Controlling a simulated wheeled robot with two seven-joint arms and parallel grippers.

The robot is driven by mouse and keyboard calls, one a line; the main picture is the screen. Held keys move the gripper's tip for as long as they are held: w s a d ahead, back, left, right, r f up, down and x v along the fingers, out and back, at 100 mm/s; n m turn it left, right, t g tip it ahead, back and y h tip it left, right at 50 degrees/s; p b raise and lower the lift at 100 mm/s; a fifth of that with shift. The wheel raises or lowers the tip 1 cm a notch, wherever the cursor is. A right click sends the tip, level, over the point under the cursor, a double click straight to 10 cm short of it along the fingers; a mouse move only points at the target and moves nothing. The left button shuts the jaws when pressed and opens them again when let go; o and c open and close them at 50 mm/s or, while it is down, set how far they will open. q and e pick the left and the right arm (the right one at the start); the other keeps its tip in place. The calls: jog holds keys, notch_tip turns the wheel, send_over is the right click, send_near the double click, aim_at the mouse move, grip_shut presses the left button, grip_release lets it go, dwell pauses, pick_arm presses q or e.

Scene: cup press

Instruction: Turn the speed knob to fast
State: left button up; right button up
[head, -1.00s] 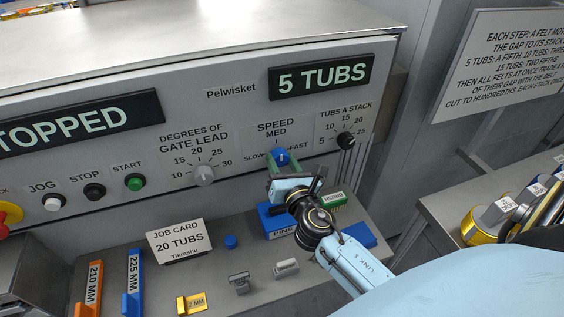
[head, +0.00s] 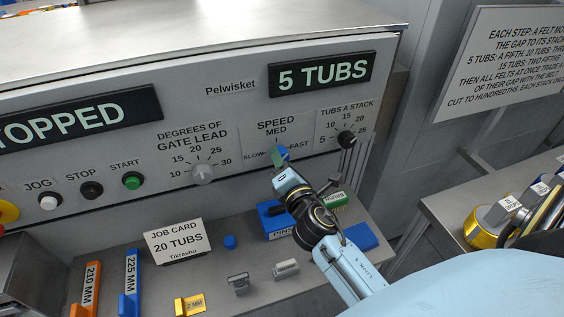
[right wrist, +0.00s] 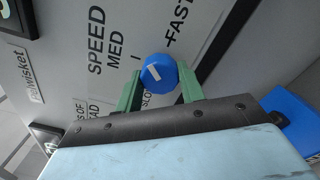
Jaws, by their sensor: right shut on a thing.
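The blue speed knob (head: 284,152) is on the grey panel under the SPEED label, with SLOW at its left, MED above and FAST at its right. In the right wrist view the knob (right wrist: 159,73) sits between the two green fingers of my right gripper (right wrist: 160,83), which is shut on it. A short white mark shows on its face; I cannot tell exactly which setting it points to. In the head view my right gripper (head: 278,157) hides part of the knob. My left gripper is not in view.
The gate lead knob (head: 202,173) is left of the speed knob, and the black tubs-a-stack knob (head: 346,138) is to its right. Below are a job card (head: 178,242), a blue bin (head: 272,222) and several loose pieces on the shelf. The display reads 5 TUBS (head: 322,74).

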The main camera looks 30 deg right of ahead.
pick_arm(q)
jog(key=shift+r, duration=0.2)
pick_arm(e)
jog(key=m, duration=0.9)
jog(key=shift+m, duration=0.3)
jog(key=o, duration=1)
jog(key=shift+c, duration=0.2)
